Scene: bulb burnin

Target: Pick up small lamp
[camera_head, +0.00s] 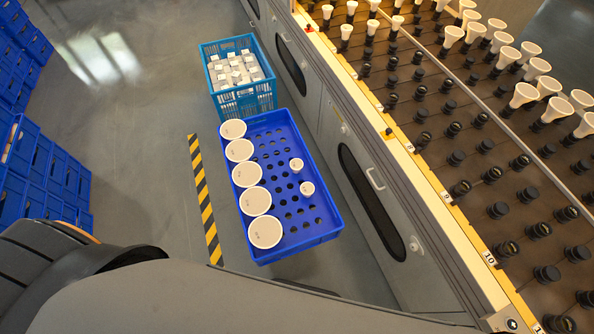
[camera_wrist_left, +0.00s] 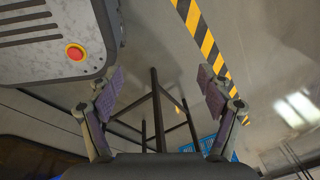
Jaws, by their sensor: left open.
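Two small white lamps (camera_head: 296,165) (camera_head: 307,188) stand in the right part of a blue perforated tray (camera_head: 327,234), next to a column of several large white lamps (camera_head: 256,201). More small white lamps (camera_head: 346,32) sit in the near left rows of the socket rack, at the top of the head view. My left arm crosses the bottom of the head view; its gripper is not visible there. In the left wrist view my left gripper (camera_wrist_left: 161,82) is open and empty, with floor and dark bars beyond its fingers. My right gripper is not in view.
The socket rack (camera_head: 478,158) fills the right side, with large lamps (camera_head: 525,95) in its far right rows and several empty sockets nearer. A light-blue crate (camera_head: 245,104) of small boxes is behind the tray. Blue crates (camera_head: 40,165) are stacked at left. Floor between is clear.

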